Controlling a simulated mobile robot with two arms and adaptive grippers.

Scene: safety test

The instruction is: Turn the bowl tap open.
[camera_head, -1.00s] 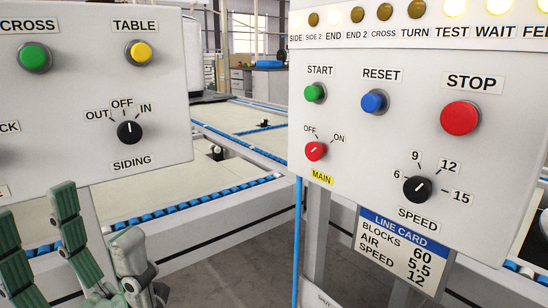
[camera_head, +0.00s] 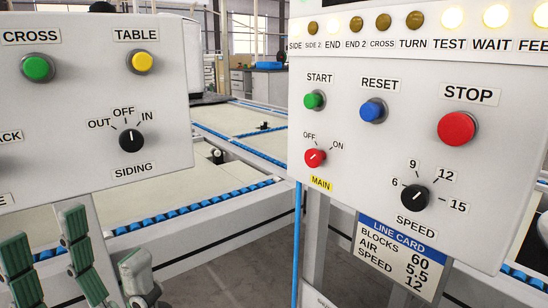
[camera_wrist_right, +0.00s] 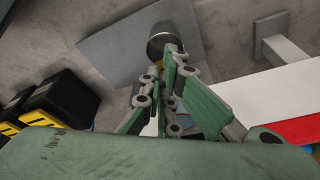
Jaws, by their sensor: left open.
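In the right wrist view a dark round bowl (camera_wrist_right: 172,38) with a paler metallic body shows at the top centre. A small yellow piece, which looks like the bowl tap (camera_wrist_right: 159,65), shows just under it, mostly hidden by my fingers. My right gripper (camera_wrist_right: 171,62) has its green fingers drawn nearly together around this piece. Its exact contact and the tap's angle are hidden. My left gripper (camera_head: 45,240) is open and empty at the lower left of the head view, below the left control panel. The bowl and tap do not show in the head view.
A left panel (camera_head: 75,90) and a right panel (camera_head: 345,100) carry buttons and knobs, with a red STOP button (camera_head: 457,129). Conveyors with blue edges (camera_head: 150,220) run behind. Black and yellow boxes (camera_wrist_right: 55,105) lie left in the wrist view.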

